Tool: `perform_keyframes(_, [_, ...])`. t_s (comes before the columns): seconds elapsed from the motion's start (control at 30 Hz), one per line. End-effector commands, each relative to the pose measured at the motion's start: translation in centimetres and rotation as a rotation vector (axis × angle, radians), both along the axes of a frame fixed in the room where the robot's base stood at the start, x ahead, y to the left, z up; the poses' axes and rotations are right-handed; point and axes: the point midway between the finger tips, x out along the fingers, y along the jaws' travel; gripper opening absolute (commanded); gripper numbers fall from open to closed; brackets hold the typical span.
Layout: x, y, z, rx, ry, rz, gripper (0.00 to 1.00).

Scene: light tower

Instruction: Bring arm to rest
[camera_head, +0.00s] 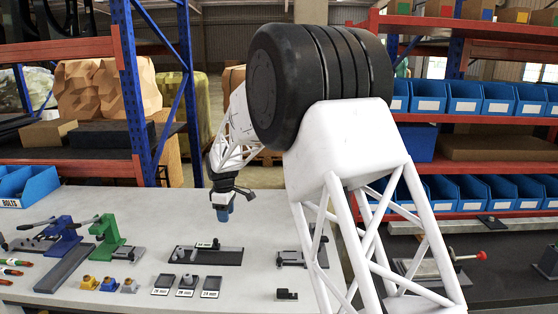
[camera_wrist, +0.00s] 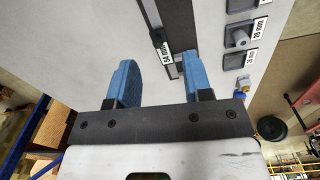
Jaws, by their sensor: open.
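My gripper (camera_head: 223,212) hangs above the back part of the white workbench (camera_head: 150,212), pointing down, at the end of my white lattice arm. In the wrist view my gripper (camera_wrist: 160,85) shows two blue fingers set well apart, with nothing between them but the bare bench top below. The fingers appear clear of the bench. My arm's large black joint and white links cover part of the bench and shelves in the head view.
A dark fixture plate (camera_head: 207,256) lies in front of my gripper, with labelled square trays (camera_head: 186,286) nearer. A blue press (camera_head: 62,232) and a green press (camera_head: 107,236) stand left. Blue bins (camera_head: 498,98) fill shelves at right. Bare bench surrounds the gripper.

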Motion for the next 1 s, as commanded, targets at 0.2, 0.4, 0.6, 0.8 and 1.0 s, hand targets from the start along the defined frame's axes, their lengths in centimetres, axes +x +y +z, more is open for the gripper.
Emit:
perform_keyframes(0.2, [-2.8,-4.8,4.0,0.009,-0.016,-0.118,0.46])
perform_keyframes(0.4, [-5.8,-8.9,7.0,0.018,-0.03,-0.225,0.46])
perform_keyframes(0.6, [-9.0,-12.8,9.6,0.026,-0.044,-0.333,0.46])
perform_keyframes(0.8, [-12.6,-16.6,11.8,0.037,-0.056,-0.439,0.46])
perform_keyframes(1.0, [-16.4,-20.1,13.6,0.047,-0.068,-0.546,0.46])
